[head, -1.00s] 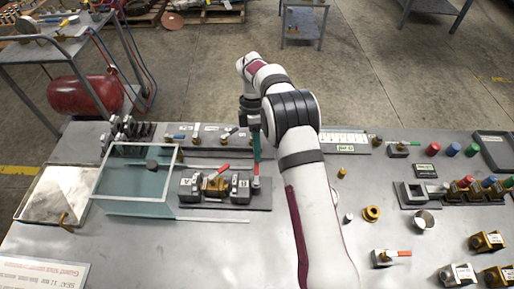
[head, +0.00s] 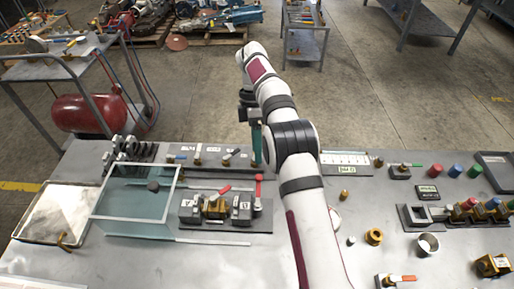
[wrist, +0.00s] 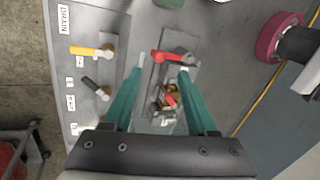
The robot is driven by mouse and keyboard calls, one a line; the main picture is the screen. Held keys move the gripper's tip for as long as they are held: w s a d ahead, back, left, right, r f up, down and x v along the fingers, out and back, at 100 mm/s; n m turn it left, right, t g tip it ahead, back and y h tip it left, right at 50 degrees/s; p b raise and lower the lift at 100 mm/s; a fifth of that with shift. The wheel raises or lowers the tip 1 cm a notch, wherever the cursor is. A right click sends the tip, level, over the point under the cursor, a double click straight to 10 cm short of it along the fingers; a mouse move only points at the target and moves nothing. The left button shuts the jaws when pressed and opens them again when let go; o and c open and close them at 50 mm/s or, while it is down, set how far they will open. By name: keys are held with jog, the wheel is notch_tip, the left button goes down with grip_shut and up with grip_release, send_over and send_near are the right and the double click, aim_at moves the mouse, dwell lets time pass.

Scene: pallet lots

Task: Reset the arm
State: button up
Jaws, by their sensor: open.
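My gripper (head: 256,160) is open and empty, with teal fingers pointing down above the far right end of the valve fixture (head: 264,222). In the wrist view, my gripper (wrist: 163,68) has its two fingers spread apart. A red lever (wrist: 172,57) shows just beyond the fingertips, and nothing is clasped. In the head view the red lever (head: 259,186) stands at the right of the fixture, below the fingers. A brass valve with a red handle (head: 214,205) is clamped in the fixture's middle. My arm crosses the table and hides part of its centre.
A clear-walled tank (head: 135,227) stands left of the fixture, beside a metal tray (head: 22,228). A row of small valves (head: 197,155) lies behind. Coloured caps, brass parts and a cup (head: 428,245) are on the right. The table's front middle is mostly clear.

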dwell(0.3)
jog(key=s+d+r+m+t+y, duration=0.1)
jog(key=s+d+r+m, duration=0.3)
jog(key=s+r+m, duration=0.35)
jog(key=s+d+r+m+t, duration=0.1)
jog(key=s+d+r+m, duration=0.2)
jog(key=s+r+m, duration=0.4)
jog(key=s+d+f+m+t, duration=0.1)
jog(key=s+f+m, duration=0.2)
jog(key=s, duration=0.6)
jog(key=s+f+m+y, duration=0.1)
jog(key=s+f+m, duration=0.3)
jog(key=s+m, duration=0.4)
jog(key=shift+s+d+t, duration=0.35)
jog(key=shift+s+t, duration=0.05)
jog(key=shift+s, duration=0.85)
